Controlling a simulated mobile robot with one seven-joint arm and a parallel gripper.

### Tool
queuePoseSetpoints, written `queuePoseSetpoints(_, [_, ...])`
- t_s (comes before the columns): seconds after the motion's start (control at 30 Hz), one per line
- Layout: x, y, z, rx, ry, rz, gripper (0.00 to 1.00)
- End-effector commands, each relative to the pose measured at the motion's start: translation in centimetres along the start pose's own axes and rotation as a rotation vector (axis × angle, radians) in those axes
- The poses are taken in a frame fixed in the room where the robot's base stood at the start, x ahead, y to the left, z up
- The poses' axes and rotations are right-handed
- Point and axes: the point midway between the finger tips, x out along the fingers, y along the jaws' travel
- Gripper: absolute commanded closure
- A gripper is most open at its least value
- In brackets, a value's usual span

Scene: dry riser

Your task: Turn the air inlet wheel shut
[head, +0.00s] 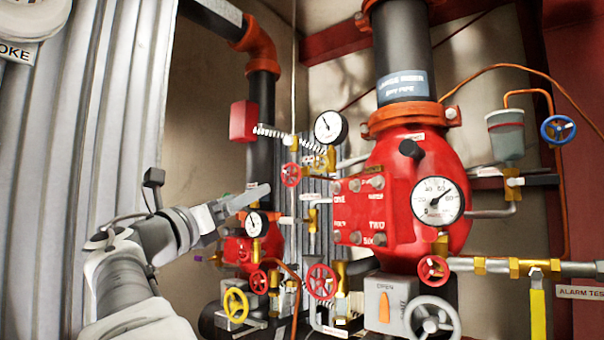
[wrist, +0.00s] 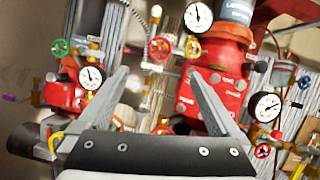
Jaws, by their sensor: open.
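Several small handwheels show on the pipework, and I cannot read a label that marks one as the air inlet wheel. A red wheel (head: 291,175) sits by the upper small piping, left of the big red valve body. In the wrist view a red wheel (wrist: 160,48) appears ahead, between the fingertips and above them. A green wheel (wrist: 61,47) is at upper left there; in the head view it is mostly hidden behind my gripper (head: 256,193). My gripper, also in the wrist view (wrist: 158,76), is open, its two fingers spread with nothing between them.
The big red valve (head: 412,190) with its gauge (head: 437,201) stands right. A smaller red valve (head: 238,249) is beyond my gripper. A yellow wheel (head: 235,304), a grey wheel (head: 432,318) and a blue wheel (head: 557,129) are around. Corrugated metal (head: 95,110) borders the left.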

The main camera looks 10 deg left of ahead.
Motion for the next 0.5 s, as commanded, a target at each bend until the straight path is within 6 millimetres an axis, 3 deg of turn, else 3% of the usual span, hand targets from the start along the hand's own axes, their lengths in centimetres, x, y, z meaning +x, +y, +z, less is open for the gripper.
queuePoseSetpoints(0.5, [10.8,-0.2,0.4,0.0,0.0,-0.006,0.01])
